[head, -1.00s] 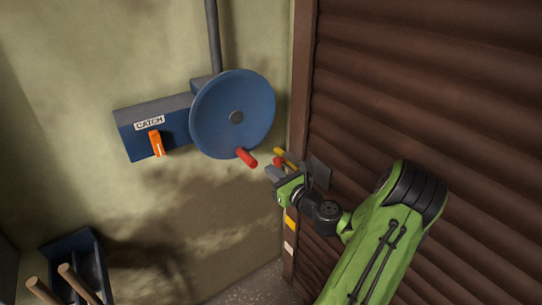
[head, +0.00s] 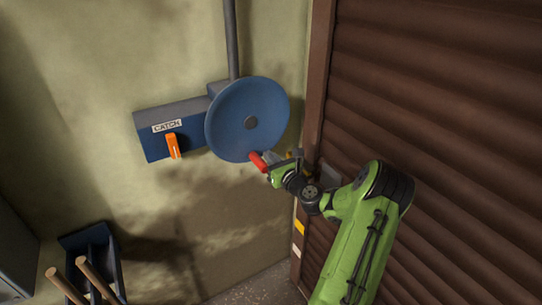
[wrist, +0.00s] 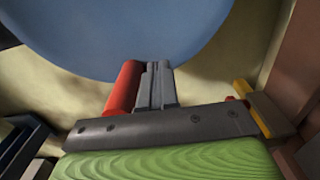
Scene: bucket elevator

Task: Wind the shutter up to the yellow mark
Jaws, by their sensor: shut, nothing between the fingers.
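The blue crank wheel (head: 248,118) is on the wall, with a red handle (head: 258,161) at its lower rim. My gripper (head: 271,157) is at the handle's right side. In the wrist view its fingers (wrist: 155,84) are shut and empty, beside the red handle (wrist: 124,88), very close or touching; I cannot tell which. The brown slatted shutter (head: 430,80) fills the right side. A yellow piece (wrist: 254,108) with a red one beside it sits by the door frame, mostly hidden by my gripper in the head view. A yellow patch (head: 299,227) is lower on the frame.
A blue catch box (head: 150,143) with an orange lever (head: 173,146) is left of the wheel. A white patch (head: 297,251) is below the yellow patch. A blue bin (head: 88,238) with wooden handles stands lower left. The wall below the wheel is clear.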

